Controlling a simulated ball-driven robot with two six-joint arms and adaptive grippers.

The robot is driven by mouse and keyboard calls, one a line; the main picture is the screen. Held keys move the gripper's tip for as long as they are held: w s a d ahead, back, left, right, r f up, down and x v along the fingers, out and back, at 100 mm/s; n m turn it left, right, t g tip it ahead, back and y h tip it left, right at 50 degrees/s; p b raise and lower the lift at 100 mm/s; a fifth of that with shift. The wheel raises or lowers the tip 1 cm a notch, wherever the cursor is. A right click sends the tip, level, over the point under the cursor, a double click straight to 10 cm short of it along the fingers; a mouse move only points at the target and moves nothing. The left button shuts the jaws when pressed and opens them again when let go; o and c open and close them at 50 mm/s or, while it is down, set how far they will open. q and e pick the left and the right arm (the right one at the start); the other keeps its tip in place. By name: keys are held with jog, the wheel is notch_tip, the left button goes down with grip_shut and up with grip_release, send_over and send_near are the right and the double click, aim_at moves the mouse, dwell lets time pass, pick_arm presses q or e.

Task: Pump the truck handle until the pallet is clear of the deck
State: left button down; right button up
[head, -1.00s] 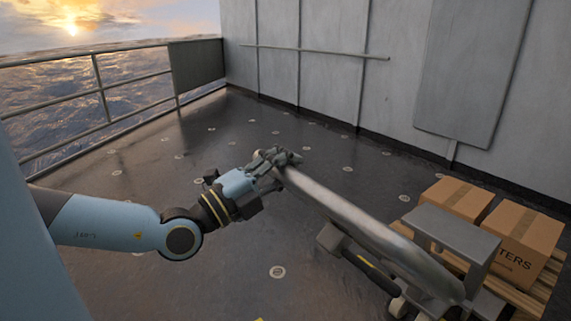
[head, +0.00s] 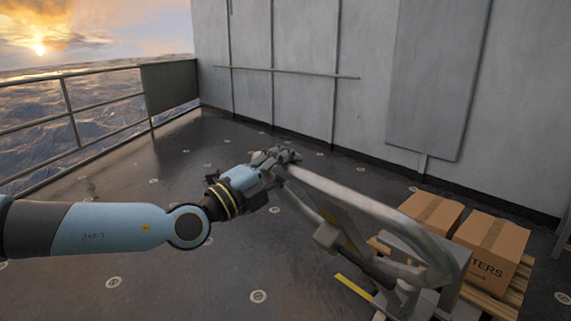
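The truck handle (head: 352,206) is a grey metal loop that slants from the pallet truck (head: 418,300) at lower right up to the left. My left gripper (head: 277,158) is at its upper end, with the fingers closed around the bar there. The wooden pallet (head: 512,289) is at the right edge behind the truck. It carries two brown cartons, a left one (head: 430,211) and a right one (head: 490,249). The pallet's underside is hidden, so I cannot tell its gap to the deck. My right gripper is out of view.
The dark wet deck (head: 190,240) with round tie-down fittings is open to the left and in front. A railing (head: 70,110) over the sea bounds the left side. A grey wall (head: 300,70) with a pipe stands behind. A yellow stripe (head: 354,287) shows beside the truck.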

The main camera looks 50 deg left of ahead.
pick_arm(q)
jog(key=shift+r, duration=0.1)
jog(key=w+r+p, duration=0.2)
jog(key=w+r, duration=0.2)
jog(key=w, duration=0.3)
jog(key=shift+r+g+p, duration=0.2)
jog(key=shift+g+p, duration=0.1)
jog(key=w+r+p, duration=0.4)
jog(key=w, duration=0.3)
jog(key=shift+a+g, duration=0.15)
jog(key=shift+g, duration=0.15)
jog(key=shift+w, duration=0.1)
